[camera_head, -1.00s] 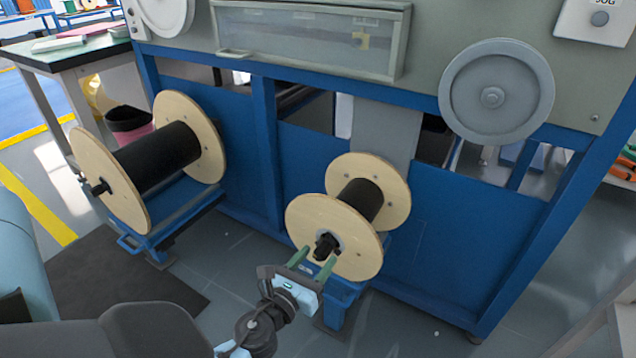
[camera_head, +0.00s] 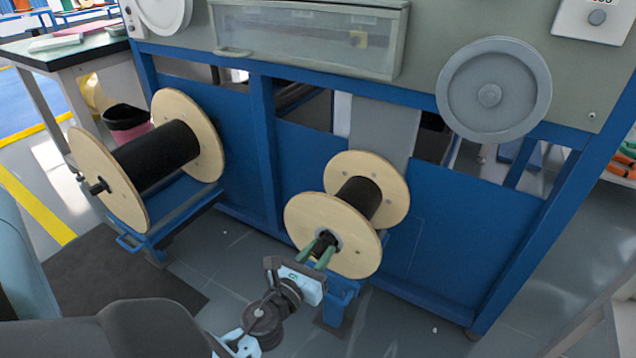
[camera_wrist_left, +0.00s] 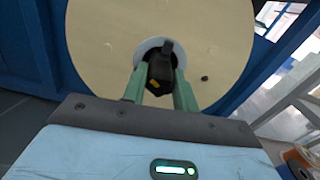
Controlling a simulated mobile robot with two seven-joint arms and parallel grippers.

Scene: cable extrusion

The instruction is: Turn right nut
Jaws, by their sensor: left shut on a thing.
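The right spool (camera_head: 330,222) has pale wooden flanges and a black core, and sits on a blue stand. Its black nut (camera_wrist_left: 160,72) is at the centre of the near flange, in a light ring, in the left wrist view. My left gripper (camera_head: 316,252) has green fingers that reach the nut from the front. In the left wrist view the fingers (camera_wrist_left: 159,90) stand on either side of the nut and are shut on it. The fingers partly hide the nut in the head view. My right gripper is not in view.
A second spool (camera_head: 147,163) with black cable stands at the left on its own blue stand (camera_head: 190,210). The blue machine frame (camera_head: 455,230) rises behind the right spool. The grey floor (camera_head: 420,320) at the front right is mostly clear.

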